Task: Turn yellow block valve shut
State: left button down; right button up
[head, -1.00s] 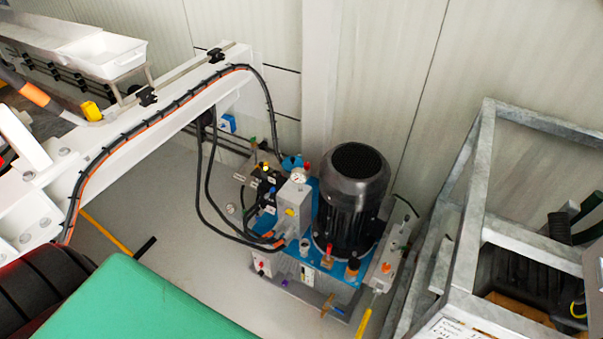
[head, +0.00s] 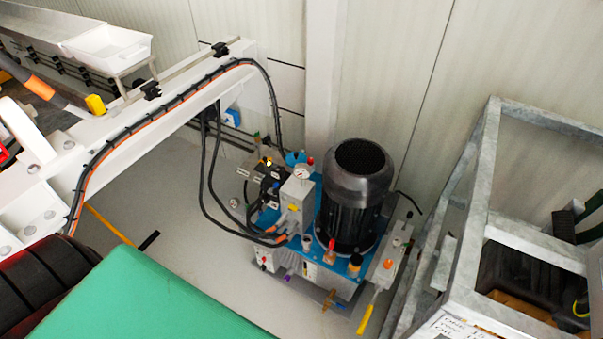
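A hydraulic pump unit with a black motor (head: 357,200) on a blue-topped tank (head: 325,262) stands on the floor near the wall. A long yellow handle (head: 366,318) hangs below a grey block (head: 386,268) at the unit's right, pointing down and slightly left. A small yellow knob (head: 266,162) sits on the dark valve group (head: 268,185) at the unit's left. Neither of my grippers is in view.
A grey metal frame (head: 470,240) stands close to the unit's right. A green surface (head: 150,305) fills the lower left, beside a black tyre (head: 45,280). Black hoses (head: 212,175) hang from the white beam (head: 150,130). Grey floor (head: 185,230) is bare left of the unit.

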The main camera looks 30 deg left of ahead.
aim_at(293, 209)
jog(key=i+j+u, duration=0.15)
jog(key=j, duration=0.25)
jog(key=i+j+u, duration=0.15)
jog(key=j, duration=0.3)
jog(key=i+j+u, duration=0.15)
jog(key=j, duration=0.2)
